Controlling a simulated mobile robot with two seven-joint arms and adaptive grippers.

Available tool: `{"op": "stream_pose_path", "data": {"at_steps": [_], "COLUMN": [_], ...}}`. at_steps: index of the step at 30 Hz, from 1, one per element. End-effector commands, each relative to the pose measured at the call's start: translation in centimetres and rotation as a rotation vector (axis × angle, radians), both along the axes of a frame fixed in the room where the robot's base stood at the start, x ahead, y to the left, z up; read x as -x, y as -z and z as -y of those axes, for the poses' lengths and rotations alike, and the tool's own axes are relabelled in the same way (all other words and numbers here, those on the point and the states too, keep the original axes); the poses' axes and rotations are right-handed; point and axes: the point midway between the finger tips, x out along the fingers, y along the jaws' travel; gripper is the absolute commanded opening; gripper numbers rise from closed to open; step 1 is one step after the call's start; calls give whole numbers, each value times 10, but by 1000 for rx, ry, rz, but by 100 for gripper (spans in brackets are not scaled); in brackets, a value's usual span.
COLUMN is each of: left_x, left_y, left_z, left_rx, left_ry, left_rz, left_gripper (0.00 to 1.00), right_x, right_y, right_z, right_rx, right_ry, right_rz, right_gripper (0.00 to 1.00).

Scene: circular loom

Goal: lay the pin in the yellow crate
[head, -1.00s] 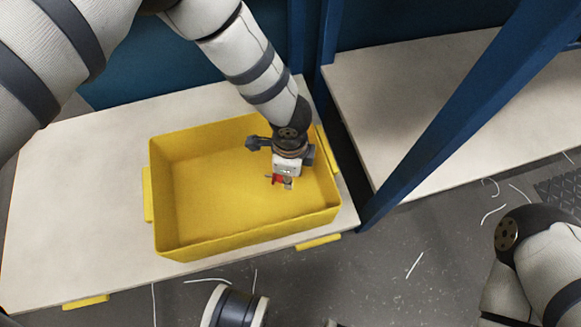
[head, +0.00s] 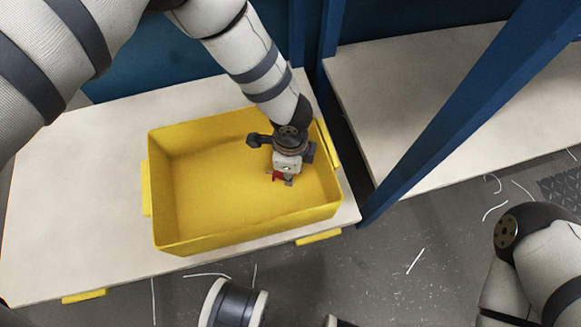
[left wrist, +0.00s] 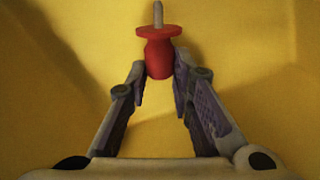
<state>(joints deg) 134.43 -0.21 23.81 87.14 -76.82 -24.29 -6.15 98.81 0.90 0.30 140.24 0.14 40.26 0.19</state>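The pin (left wrist: 158,55) has a red flanged handle and a thin grey shaft, which points to the top of the left wrist view. My left gripper (left wrist: 160,78) has its fingertips on both sides of the handle's near end and appears shut on it. In the head view my left gripper (head: 283,178) is low inside the right part of the yellow crate (head: 200,240), with a bit of the red pin (head: 276,176) showing beside the fingers. I cannot tell whether the pin touches the crate floor. My right gripper is not in view.
The crate stands on a pale table (head: 70,190), and its floor looks otherwise empty. A blue post (head: 450,110) and a second pale table (head: 410,100) are to the right.

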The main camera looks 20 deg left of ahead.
Motion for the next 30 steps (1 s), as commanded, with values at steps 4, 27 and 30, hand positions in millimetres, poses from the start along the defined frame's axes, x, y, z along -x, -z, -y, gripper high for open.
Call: {"op": "stream_pose_path", "data": {"at_steps": [4,27,30], "left_x": [0,-2,-1], "left_y": [0,-109,-118], "left_z": [0,-1,0], "left_rx": [0,0,0], "left_ry": [0,-1,0], "left_rz": [0,2,1], "left_gripper": [44,44,44], "right_x": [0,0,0], "right_y": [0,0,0], "right_z": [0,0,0], "right_rx": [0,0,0], "right_ry": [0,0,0], "right_rz": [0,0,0], "right_gripper": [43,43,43]}}
